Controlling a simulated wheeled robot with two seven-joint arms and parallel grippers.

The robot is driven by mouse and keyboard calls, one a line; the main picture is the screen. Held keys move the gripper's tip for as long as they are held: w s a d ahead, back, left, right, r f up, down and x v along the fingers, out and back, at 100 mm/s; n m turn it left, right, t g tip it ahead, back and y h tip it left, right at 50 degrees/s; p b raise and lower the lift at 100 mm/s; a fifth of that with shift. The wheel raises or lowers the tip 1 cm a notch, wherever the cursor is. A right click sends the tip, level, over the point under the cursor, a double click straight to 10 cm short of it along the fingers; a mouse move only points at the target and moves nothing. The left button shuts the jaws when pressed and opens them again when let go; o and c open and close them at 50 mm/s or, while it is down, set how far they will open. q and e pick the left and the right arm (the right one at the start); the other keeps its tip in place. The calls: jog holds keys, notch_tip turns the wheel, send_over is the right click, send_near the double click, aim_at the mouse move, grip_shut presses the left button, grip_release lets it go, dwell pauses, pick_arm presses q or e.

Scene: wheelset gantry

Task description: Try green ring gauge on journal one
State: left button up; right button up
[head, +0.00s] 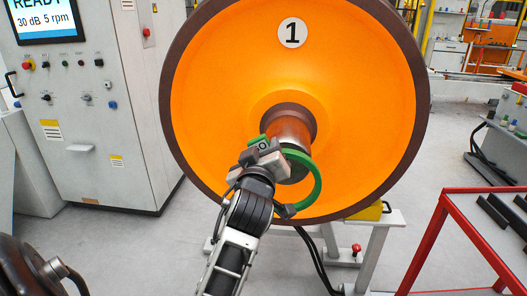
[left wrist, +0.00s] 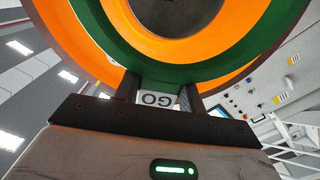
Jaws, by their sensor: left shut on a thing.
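The orange wheel (head: 370,90) with a dark rim and a "1" label faces me, and its metal journal (head: 290,130) sticks out from the hub. My left gripper (head: 264,153) is shut on the green ring gauge (head: 319,185) by its grey "GO" tab, in front of the wheel. The ring sits low and right of centre against the journal end in the head view. In the left wrist view, the ring (left wrist: 160,70) frames the dark journal end (left wrist: 175,12), with orange showing between them. I cannot tell whether the ring is around the journal or just before it. My right gripper is out of view.
A grey control cabinet (head: 90,110) with a screen stands at the left. A white stand (head: 373,250) with a yellow block (head: 371,211) and a red knob is under the wheel. A red-framed table (head: 440,212) with dark bars is at the right.

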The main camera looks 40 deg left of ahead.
pick_arm(q)
jog(key=shift+s, duration=0.1)
jog(key=shift+x, duration=2.9)
jog(key=shift+d+r+p, duration=0.1)
jog(key=shift+p, duration=0.2)
jog(key=shift+b+x, duration=0.45)
jog(key=shift+x, duration=2.35)
jog(key=shift+d, duration=0.1)
